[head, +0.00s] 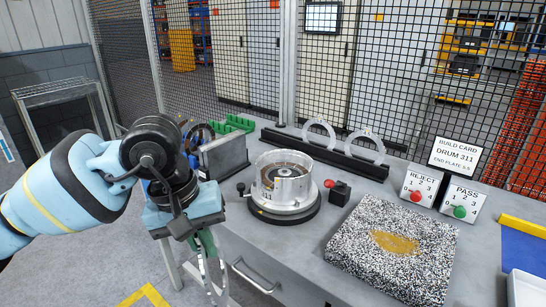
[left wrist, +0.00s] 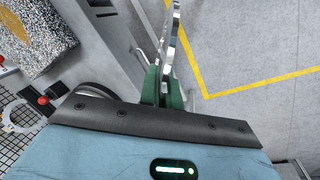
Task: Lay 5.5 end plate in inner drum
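My left gripper (head: 207,240) is shut on a thin metal end plate (head: 204,268), which hangs below the fingers in front of the bench edge. In the left wrist view the green fingers (left wrist: 164,88) pinch the plate (left wrist: 173,42), seen nearly edge-on. Its size marking cannot be read. The metal drum (head: 285,182), marked 311, stands upright on a round black base on the bench, to the right of the gripper. Its top is open and brownish rings show inside. The build card (head: 460,157) reads drum 311, end plate 5.5. My right gripper is not in view.
Two pale rings (head: 365,148) stand in a black rack (head: 330,152) behind the drum. A grey block (head: 222,157) and green bins (head: 233,124) stand left of it. A red-knobbed box (head: 339,193), a speckled pad (head: 360,268) and reject and pass boxes (head: 464,204) lie right.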

